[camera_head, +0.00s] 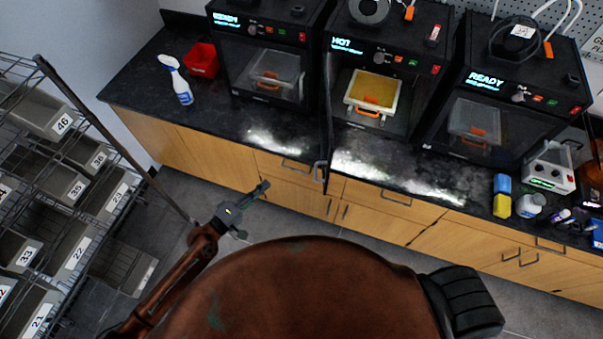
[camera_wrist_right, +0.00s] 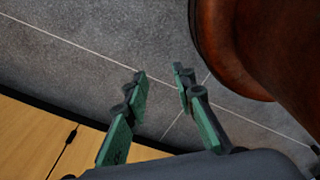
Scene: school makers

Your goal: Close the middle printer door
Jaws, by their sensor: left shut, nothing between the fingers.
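The middle printer (camera_head: 385,55) shows "HOT" and stands on the black counter in the head view. Its door (camera_head: 326,110) is open, swung out at the left side and seen nearly edge-on, with its front edge over the counter's front. The chamber is exposed, with a yellow-topped build plate (camera_head: 375,91) with an orange handle inside. My left gripper (camera_head: 262,188) is shut and empty, in front of the cabinets, left of the door and apart from it. My right gripper (camera_wrist_right: 159,75) is open and empty above the floor in the right wrist view; the head view does not show it.
Left printer (camera_head: 262,70) and right "READY" printer (camera_head: 490,115) flank the middle one, their doors apparently shut. A spray bottle (camera_head: 177,82) and red bin (camera_head: 202,60) stand left on the counter. A bin rack (camera_head: 75,180) stands at left.

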